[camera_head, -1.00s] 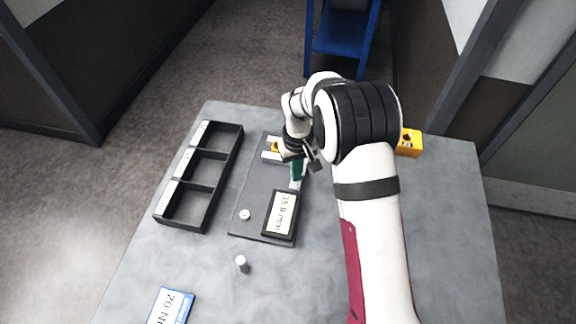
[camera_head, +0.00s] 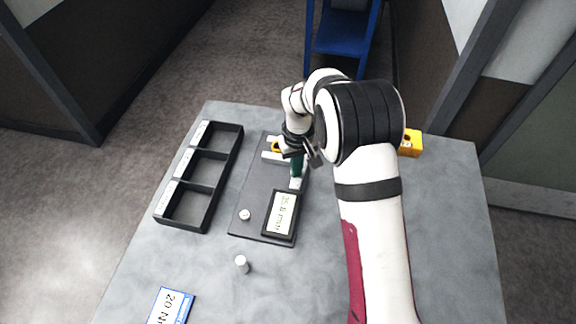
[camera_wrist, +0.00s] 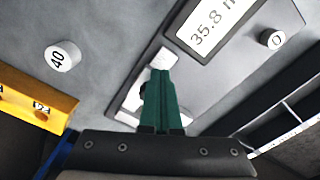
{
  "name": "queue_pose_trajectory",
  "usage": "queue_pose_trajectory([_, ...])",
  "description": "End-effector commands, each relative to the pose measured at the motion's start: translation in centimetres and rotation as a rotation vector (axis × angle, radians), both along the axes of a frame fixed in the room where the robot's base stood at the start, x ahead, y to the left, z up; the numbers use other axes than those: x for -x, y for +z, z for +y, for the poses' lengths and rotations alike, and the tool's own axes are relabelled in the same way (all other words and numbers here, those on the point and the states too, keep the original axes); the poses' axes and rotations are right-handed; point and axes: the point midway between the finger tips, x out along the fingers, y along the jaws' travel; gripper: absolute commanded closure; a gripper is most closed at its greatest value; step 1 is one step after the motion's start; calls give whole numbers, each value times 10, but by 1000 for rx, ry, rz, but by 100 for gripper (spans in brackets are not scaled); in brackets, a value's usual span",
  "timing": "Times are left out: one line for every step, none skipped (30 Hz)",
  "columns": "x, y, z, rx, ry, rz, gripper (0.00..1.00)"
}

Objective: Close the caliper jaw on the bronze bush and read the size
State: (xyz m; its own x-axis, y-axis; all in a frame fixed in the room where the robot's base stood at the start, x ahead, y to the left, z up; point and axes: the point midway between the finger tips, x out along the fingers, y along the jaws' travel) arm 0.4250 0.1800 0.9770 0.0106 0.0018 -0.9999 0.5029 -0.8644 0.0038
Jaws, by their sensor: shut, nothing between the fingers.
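The caliper is a dark grey plate (camera_head: 250,190) with pale jaws (camera_head: 271,156) at its far end and a display (camera_head: 282,213). In the wrist view the display (camera_wrist: 207,28) reads 35.8, with its unit cut off. The bronze bush (camera_head: 277,147) shows as a small yellow ring at the jaws, partly hidden by my wrist. My gripper (camera_head: 297,172) is shut and empty, its green fingers (camera_wrist: 162,82) low at the caliper's pale slider (camera_wrist: 163,56). Whether the fingers touch the slider, and whether both jaws touch the bush, I cannot tell.
A black three-compartment tray (camera_head: 211,201) stands left of the caliper. A yellow block (camera_head: 411,143) is at the right, behind my arm. A white cylinder (camera_head: 241,264) and a blue-edged card (camera_head: 171,306) lie nearer. A cylinder marked 40 (camera_wrist: 62,56) shows in the wrist view.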

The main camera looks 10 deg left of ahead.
Motion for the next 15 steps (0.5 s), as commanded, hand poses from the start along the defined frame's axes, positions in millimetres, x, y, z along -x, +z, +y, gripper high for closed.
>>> queue_pose_trajectory([0,6,0,-1,-1,-2,100])
queue_pose_trajectory([0,10,0,-1,-1,-1,100])
queue_pose_trajectory([1,14,0,0,-2,1,100])
queue_pose_trajectory([1,17,0,0,-1,1,100])
queue_pose_trajectory([1,20,0,0,-1,1,100])
queue_pose_trajectory([1,25,0,0,-2,4,100])
queue_pose_trajectory([1,28,0,0,-2,4,100])
queue_pose_trajectory([2,31,0,0,-2,4,100])
queue_pose_trajectory([2,36,0,0,-3,4,100])
queue_pose_trajectory([2,39,0,0,-3,4,100])
queue_pose_trajectory([2,42,0,1,-3,5,100])
queue_pose_trajectory([2,47,0,1,-3,5,100])
queue_pose_trajectory([2,50,0,1,-3,5,100])
queue_pose_trajectory([2,53,0,0,-3,7,100])
queue_pose_trajectory([2,56,0,0,-3,7,100])
